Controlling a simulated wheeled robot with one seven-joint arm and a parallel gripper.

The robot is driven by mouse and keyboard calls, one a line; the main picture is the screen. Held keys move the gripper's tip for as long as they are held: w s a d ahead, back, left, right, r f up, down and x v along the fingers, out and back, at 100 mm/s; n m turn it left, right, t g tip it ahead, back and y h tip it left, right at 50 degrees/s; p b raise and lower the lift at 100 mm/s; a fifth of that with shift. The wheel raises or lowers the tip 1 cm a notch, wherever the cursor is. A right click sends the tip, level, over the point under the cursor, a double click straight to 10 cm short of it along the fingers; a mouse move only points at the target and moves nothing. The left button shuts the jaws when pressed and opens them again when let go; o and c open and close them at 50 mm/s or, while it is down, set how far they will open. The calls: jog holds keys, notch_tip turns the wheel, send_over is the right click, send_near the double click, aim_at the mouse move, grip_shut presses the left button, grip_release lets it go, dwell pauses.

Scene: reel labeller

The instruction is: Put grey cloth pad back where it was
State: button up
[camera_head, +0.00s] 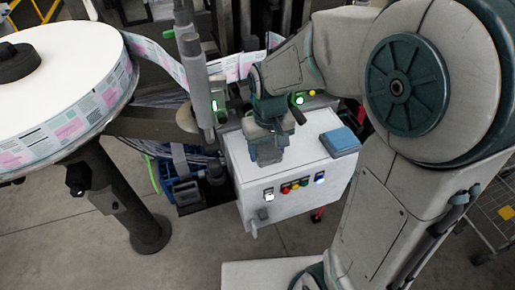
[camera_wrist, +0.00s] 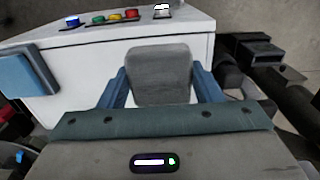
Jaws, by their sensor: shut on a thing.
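The grey cloth pad (camera_wrist: 160,72) is between the two blue fingers of my gripper (camera_wrist: 162,82) in the wrist view, and both fingers close on its sides. In the head view my gripper (camera_head: 268,154) points down over the top of the white control box (camera_head: 300,150), near its left part. The pad is mostly hidden there by the gripper. I cannot tell whether the pad touches the box top or hangs just above it.
A blue pad (camera_head: 340,142) lies on the right of the box top. Coloured buttons (camera_head: 294,186) line the box's front. A large label reel (camera_head: 60,80) stands at left, its label strip running behind my gripper. A grey post (camera_head: 195,80) stands close to its left.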

aim_at(259, 147)
jog(key=shift+w+a+f, duration=0.8)
jog(key=shift+w+a, duration=0.15)
jog(key=shift+f+p, duration=0.5)
jog(key=shift+f, duration=1.55)
jog(key=o, duration=0.9)
notch_tip(259, 147, up, 12)
jog(key=shift+r+b, duration=0.1)
jog(key=shift+b, duration=0.3)
jog(key=s+d+m+t, duration=0.1)
jog(key=s+d, duration=0.3)
jog(key=s+d+r+m+t, duration=0.1)
jog(key=s+d, duration=0.2)
jog(key=s, duration=0.1)
jog(key=s+d+r+m+t, duration=0.1)
jog(key=s+d, duration=0.3)
jog(key=shift+s+d+r+t, duration=0.2)
jog(key=shift+d+r+t, duration=0.05)
jog(key=shift+d+t, duration=0.05)
